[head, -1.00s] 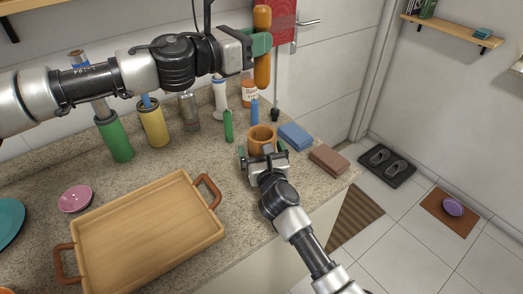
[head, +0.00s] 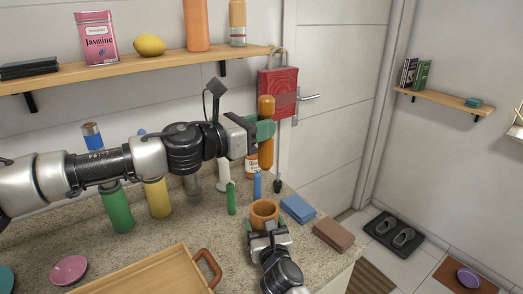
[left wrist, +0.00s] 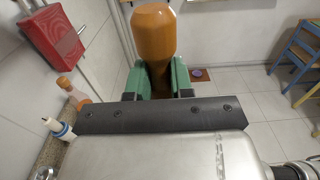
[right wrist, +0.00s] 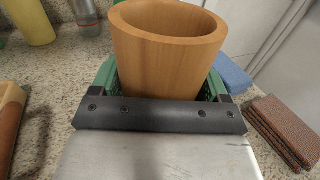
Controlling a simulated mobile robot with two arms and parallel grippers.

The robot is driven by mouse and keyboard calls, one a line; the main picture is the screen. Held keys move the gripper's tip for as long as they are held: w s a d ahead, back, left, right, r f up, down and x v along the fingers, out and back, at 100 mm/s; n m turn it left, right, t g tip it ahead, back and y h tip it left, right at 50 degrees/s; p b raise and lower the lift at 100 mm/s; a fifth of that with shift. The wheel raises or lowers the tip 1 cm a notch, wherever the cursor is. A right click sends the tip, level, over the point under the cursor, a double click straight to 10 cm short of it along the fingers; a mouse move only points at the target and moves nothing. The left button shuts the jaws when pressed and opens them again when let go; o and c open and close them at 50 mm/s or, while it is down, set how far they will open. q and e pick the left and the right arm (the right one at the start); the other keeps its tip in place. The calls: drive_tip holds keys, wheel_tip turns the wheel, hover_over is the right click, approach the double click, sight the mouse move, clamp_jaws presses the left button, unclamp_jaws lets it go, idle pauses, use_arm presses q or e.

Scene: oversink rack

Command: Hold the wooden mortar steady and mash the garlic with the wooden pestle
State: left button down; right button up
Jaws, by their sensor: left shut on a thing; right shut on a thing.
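The wooden pestle (head: 266,105) is upright in my left gripper (head: 264,130), which is shut on its middle. The left wrist view also shows the pestle (left wrist: 153,35) between the green fingers. The wooden mortar (head: 265,209) stands on the counter below the pestle, with a clear gap between them. My right gripper (head: 268,231) is shut on the mortar from the near side. The right wrist view shows the mortar (right wrist: 168,60) upright between the green fingers. I cannot see any garlic; the bottom of the mortar is hidden.
A blue sponge (head: 297,208) and a brown block (head: 333,234) lie right of the mortar. A green bottle (head: 231,198) and a blue one (head: 257,186) stand just behind it. A wooden tray (head: 140,272) is at the left front. A shelf (head: 150,67) runs above.

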use_arm(q)
hover_over(261, 201)
drive_tip(key=s, duration=0.3)
wheel_tip(261, 201, down, 16)
drive_tip(key=shift+s+f, duration=0.2)
drive_tip(key=shift+f, duration=0.05)
idle(0.3)
drive_tip(key=shift+a+f, duration=0.1)
drive_tip(key=shift+f, duration=0.6)
idle(0.7)
drive_tip(key=shift+f, duration=0.2)
drive_tip(key=shift+s+a+f, duration=0.15)
drive_tip(key=shift+s+a, duration=0.1)
drive_tip(key=shift+a, duration=0.05)
drive_tip(key=shift+s+d, duration=0.1)
drive_tip(key=shift+d, duration=0.3)
idle(0.4)
